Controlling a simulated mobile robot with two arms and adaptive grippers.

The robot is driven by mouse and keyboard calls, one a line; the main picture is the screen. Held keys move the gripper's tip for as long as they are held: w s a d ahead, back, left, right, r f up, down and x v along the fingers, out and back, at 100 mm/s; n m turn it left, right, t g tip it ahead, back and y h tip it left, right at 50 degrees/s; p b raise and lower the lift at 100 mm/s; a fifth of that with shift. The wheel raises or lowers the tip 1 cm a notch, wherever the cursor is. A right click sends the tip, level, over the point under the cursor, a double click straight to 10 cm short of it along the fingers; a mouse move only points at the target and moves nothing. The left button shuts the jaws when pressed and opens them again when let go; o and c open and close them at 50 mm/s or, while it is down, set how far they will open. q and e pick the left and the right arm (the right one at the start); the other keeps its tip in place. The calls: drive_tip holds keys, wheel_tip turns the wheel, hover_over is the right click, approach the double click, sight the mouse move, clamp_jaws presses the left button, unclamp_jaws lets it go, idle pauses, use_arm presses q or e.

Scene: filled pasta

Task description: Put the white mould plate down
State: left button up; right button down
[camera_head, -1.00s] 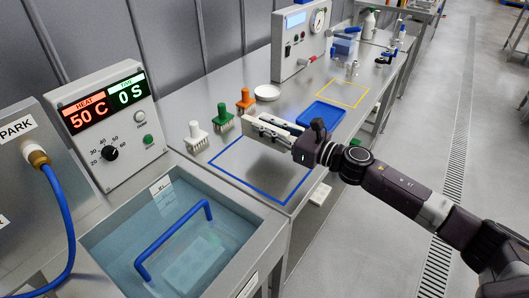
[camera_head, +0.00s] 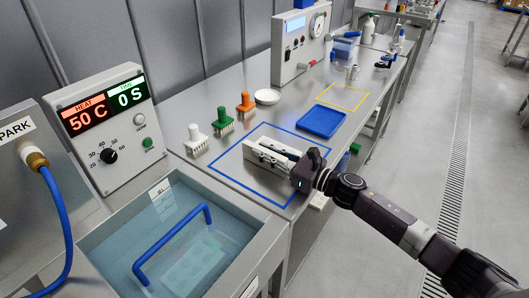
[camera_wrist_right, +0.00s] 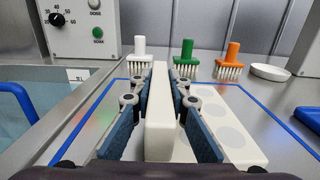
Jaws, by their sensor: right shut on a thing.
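The white mould plate (camera_head: 259,160) is inside the blue outlined square (camera_head: 229,178) on the steel bench. It lies level, at or very close to the bench top; I cannot tell whether it touches. My right gripper (camera_head: 286,168) is shut on it from the front right. In the right wrist view the blue-padded fingers of my right gripper (camera_wrist_right: 160,115) press on both sides of an upright white rib. The flat part of the mould plate (camera_wrist_right: 235,137), with round recesses, shows to the right. My left gripper is not in view.
White (camera_head: 195,140), green (camera_head: 223,118) and orange (camera_head: 245,104) brushes stand behind the square. A white dish (camera_head: 267,97) and blue tray (camera_head: 320,121) are farther along. A water bath with a blue handle (camera_head: 171,243) is at the front left. The yellow square (camera_head: 343,97) is empty.

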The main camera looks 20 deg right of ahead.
sight(287, 162)
drive_tip(key=c, duration=1.8)
unclamp_jaws()
drive_tip(key=shift+c, duration=0.2)
drive_tip(key=shift+s+d+r+p, duration=0.1)
drive_tip(key=shift+p, duration=0.2)
drive_tip(key=b+v, duration=0.1)
drive_tip(key=v, duration=0.5)
drive_tip(key=shift+s, duration=0.15)
drive_tip(key=shift+s+d, duration=0.35)
drive_tip(key=shift+s, duration=0.05)
